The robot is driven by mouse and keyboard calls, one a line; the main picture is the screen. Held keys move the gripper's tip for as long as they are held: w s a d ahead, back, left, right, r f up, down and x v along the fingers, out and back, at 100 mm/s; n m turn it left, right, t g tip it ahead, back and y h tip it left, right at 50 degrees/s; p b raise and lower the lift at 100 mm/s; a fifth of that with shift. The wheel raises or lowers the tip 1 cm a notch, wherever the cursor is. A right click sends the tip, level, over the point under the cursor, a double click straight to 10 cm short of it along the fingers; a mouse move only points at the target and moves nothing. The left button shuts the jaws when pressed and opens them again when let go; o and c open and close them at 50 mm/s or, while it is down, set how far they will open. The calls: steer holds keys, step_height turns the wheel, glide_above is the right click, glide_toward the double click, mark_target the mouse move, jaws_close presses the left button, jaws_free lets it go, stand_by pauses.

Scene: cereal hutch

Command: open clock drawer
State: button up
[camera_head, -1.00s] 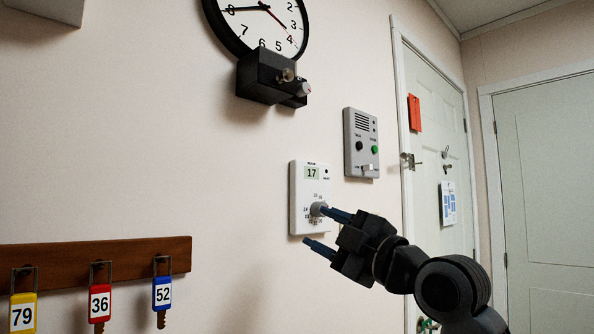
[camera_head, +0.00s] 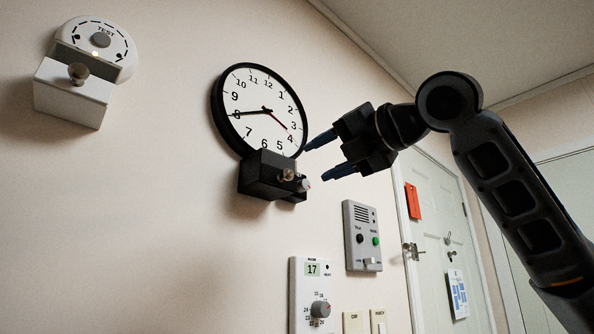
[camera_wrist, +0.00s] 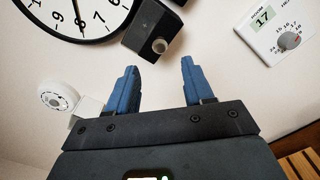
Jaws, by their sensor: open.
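The round wall clock (camera_head: 262,112) has a black rim and white face. Under it sits a small black box-shaped drawer (camera_head: 262,176) with a knob (camera_head: 287,175) on its front and another knob at its right end. My gripper (camera_head: 314,161) is open and empty, up and to the right of the drawer and apart from it, with blue fingers pointing left. In the wrist view, my gripper (camera_wrist: 158,78) shows two spread fingers, and the black drawer (camera_wrist: 145,25) with its knob (camera_wrist: 159,46) lies beyond them, between and above the fingertips.
A grey intercom panel (camera_head: 362,228) and a white thermostat (camera_head: 303,290) are on the wall below my gripper. A white detector with a box (camera_head: 72,93) is at upper left. A door (camera_head: 440,240) stands at right.

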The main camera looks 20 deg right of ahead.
mark_target(291, 174)
steer(key=p+x, duration=0.1)
steer(key=x, duration=0.6)
steer(key=shift+w, duration=0.3)
steer(key=shift+a, duration=0.1)
jaws_close()
steer(key=shift+s, duration=0.1)
